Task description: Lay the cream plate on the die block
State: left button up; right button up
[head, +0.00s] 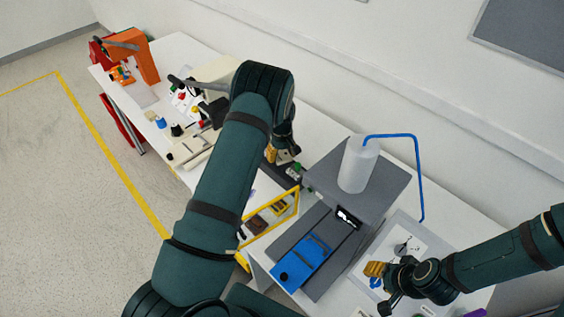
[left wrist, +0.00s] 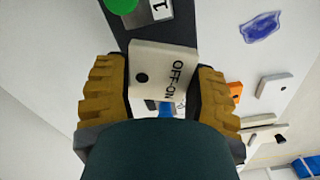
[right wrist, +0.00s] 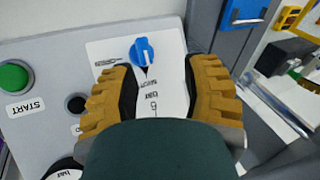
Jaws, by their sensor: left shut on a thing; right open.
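The cream plate (left wrist: 162,70), marked OFF-ON and with a dark hole, is between the yellow fingers of my left gripper (left wrist: 162,95), which is shut on it. In the head view my left gripper (head: 281,157) is over the table, largely hidden by my own arm, and the plate cannot be made out there. A dark bar (left wrist: 122,25) with a green round part and a label "1" lies behind the plate; I cannot tell whether it is the die block. My right gripper (right wrist: 162,95) is open and empty, above a control panel; it also shows in the head view (head: 375,270).
The panel (right wrist: 45,55) has a blue knob (right wrist: 142,52) and a green START button (right wrist: 13,76). In the head view, a white cylinder (head: 358,165) with a blue tube (head: 418,170), a blue slide (head: 302,262) and a yellow frame (head: 278,214) stand between my grippers.

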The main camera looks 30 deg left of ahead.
aim_at(282, 155)
pick_arm(q)
jog(key=shift+f+b, duration=0.45)
jog(key=shift+f, duration=1.1)
jog(key=shift+f, duration=0.15)
jog(key=o, duration=1.1)
notch_tip(282, 155, up, 12)
jog(key=shift+r, duration=0.2)
